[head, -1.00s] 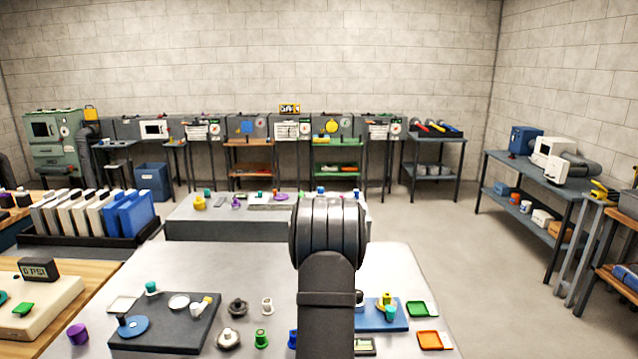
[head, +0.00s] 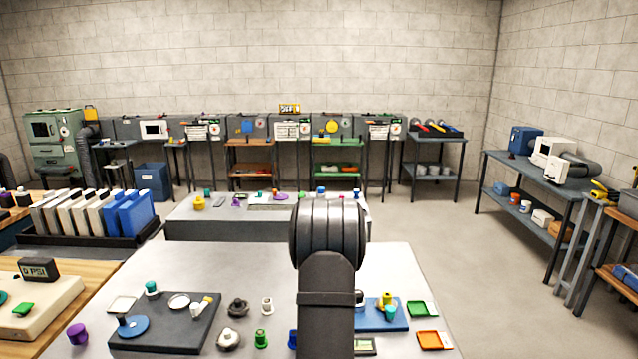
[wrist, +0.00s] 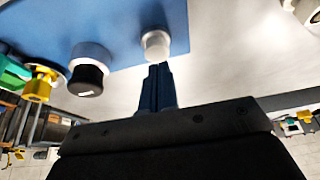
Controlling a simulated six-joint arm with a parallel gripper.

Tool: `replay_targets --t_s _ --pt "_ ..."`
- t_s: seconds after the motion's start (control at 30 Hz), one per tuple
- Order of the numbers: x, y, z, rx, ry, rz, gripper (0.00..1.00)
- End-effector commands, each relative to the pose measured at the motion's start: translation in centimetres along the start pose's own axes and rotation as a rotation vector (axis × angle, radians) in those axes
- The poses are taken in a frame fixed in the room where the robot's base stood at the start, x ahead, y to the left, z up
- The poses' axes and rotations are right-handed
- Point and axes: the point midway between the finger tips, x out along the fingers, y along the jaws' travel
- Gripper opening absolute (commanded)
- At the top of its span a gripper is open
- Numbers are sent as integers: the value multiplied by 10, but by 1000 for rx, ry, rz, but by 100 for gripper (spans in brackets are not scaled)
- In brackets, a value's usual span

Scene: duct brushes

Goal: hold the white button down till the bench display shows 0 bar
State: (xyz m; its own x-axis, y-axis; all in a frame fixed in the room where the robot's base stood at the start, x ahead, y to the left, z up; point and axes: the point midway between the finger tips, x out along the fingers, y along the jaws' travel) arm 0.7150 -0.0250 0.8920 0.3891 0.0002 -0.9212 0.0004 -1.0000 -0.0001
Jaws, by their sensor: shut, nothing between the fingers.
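A pale white-grey round button (wrist: 156,43) stands on a blue plate (wrist: 120,25) in the wrist view. My gripper (wrist: 158,68) is shut and empty, its fingertips right at the button's edge; I cannot tell whether they touch it or whether it is pressed. In the head view my arm hides the gripper and the button, and the blue plate (head: 398,322) shows at its right. A small dark display (head: 39,269) at the left seems to read "0 PSI". A small greenish panel (head: 366,346) is partly hidden by my arm, its reading not legible.
Beside the button are a black knob (wrist: 87,76), a yellow knob (wrist: 40,82) and a teal one (wrist: 12,72). Green (head: 420,309) and orange (head: 430,340) trays lie right of the plate. A dark board (head: 170,325) with several parts is at the left.

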Motion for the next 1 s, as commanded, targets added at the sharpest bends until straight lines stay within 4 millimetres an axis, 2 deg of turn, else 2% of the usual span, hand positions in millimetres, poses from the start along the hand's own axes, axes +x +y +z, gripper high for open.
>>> replay_targets --t_s 0.53,1.0 --pt "16 0 7 0 -1 0 0" --pt "16 0 7 0 -2 0 0"
